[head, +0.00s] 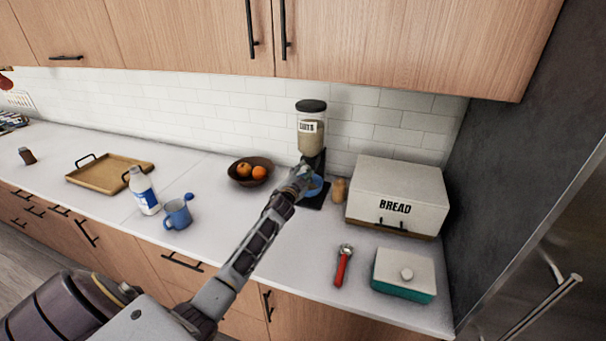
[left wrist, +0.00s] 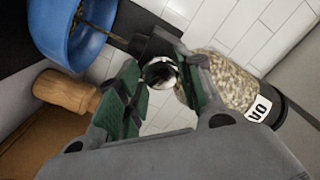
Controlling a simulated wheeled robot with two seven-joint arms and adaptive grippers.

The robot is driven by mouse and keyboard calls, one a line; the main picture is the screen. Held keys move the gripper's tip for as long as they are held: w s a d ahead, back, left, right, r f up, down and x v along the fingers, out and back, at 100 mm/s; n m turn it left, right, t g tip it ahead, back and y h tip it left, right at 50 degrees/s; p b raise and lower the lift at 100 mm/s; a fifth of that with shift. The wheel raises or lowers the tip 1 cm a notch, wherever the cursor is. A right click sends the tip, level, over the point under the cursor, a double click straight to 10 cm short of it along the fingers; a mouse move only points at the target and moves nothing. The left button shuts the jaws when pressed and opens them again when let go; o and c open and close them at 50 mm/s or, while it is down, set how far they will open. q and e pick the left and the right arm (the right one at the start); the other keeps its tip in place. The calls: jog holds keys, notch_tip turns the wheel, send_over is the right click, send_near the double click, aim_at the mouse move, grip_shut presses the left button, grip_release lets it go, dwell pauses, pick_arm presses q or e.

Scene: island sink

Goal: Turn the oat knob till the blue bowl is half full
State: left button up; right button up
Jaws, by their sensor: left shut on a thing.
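The oat dispenser (head: 311,127) stands against the tiled wall, a clear canister with a black lid and pale oats inside. It also shows in the left wrist view (left wrist: 228,82), tilted by the camera angle. Its round metallic knob (left wrist: 160,72) sits between the green finger pads of my left gripper (head: 298,180), which is shut on it. The blue bowl (left wrist: 68,45) is under the spout, partly hidden by my gripper in the head view. Some brownish oats show inside it, and a thin brownish streak lies between spout and bowl. Its fill level is unclear. My right gripper is out of view.
A wooden shaker (head: 338,191) and the bread box (head: 400,190) stand right of the dispenser. A fruit bowl (head: 243,181) is left of it.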

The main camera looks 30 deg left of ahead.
pick_arm(q)
jog(key=shift+m, duration=1.1)
jog(key=shift+f, duration=0.1)
jog(key=o, duration=1)
jog(key=shift+o, duration=0.2)
jog(key=shift+s, duration=0.1)
jog(key=v, duration=1.1)
jog(key=shift+s, duration=0.4)
